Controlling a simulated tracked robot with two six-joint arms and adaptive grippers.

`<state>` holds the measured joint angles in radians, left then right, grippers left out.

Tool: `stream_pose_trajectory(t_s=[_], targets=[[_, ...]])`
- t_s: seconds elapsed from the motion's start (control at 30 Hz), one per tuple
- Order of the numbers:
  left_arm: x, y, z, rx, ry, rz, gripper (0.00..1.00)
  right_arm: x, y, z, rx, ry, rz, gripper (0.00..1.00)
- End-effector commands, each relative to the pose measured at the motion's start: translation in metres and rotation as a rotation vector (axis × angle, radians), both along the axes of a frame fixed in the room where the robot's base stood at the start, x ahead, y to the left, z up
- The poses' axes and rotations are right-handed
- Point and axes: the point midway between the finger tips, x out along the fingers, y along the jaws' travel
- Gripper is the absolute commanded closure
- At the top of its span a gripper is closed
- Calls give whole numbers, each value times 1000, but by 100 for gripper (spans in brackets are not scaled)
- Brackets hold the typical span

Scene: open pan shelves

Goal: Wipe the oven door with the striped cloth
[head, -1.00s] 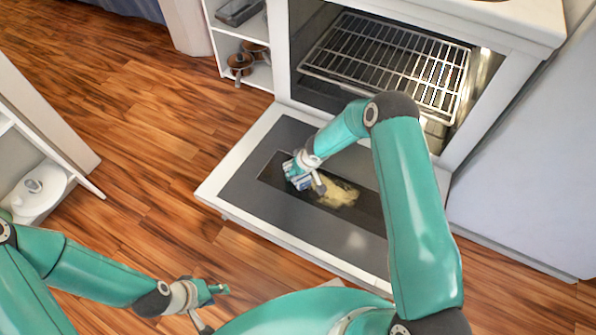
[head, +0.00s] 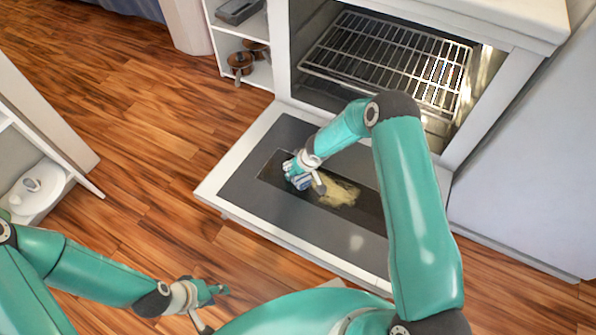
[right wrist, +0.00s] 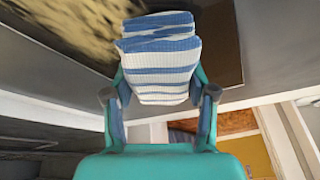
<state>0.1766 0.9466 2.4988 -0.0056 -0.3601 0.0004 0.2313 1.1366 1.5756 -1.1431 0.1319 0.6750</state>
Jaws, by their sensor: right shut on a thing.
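The oven door (head: 237,187) is folded down flat, with a grey inner face and a dark glass panel (head: 370,202). A yellowish smear (head: 342,193) lies on the glass; it also shows in the right wrist view (right wrist: 70,25). My right gripper (head: 298,172) is over the left part of the glass, just left of the smear. In the right wrist view it is shut on the blue-and-white striped cloth (right wrist: 160,70), which is folded and appears to be against the door. My left gripper (head: 218,308) is open and empty, in front of the door at the bottom.
The open oven holds a wire rack (head: 385,60) above the door. A white shelf (head: 262,75) with pans stands left of the oven. Another shelf unit with a white lidded pot (head: 35,190) is at far left. The wooden floor between is clear.

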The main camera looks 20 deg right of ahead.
Motion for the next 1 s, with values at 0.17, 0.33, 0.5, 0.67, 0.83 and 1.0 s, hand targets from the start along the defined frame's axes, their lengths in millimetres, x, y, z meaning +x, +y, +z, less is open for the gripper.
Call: stream_pose_trajectory(t_s=[0.17,0.33,0.5,0.67,0.83,1.0], targets=[[0,0,-2,0,0,0,60,0,0,-2,0,0,0,78],[0,0,-4,0,0,0,60,0,0,-3,0,0,0,78],[0,0,-6,0,0,0,60,0,0,-4,0,1,0,78],[0,0,-7,0,0,0,60,-1,0,-5,0,1,0,78],[0,0,-9,0,0,0,60,-1,0,-6,0,1,0,78],[0,0,-11,0,0,0,60,-1,0,-8,0,1,0,78]])
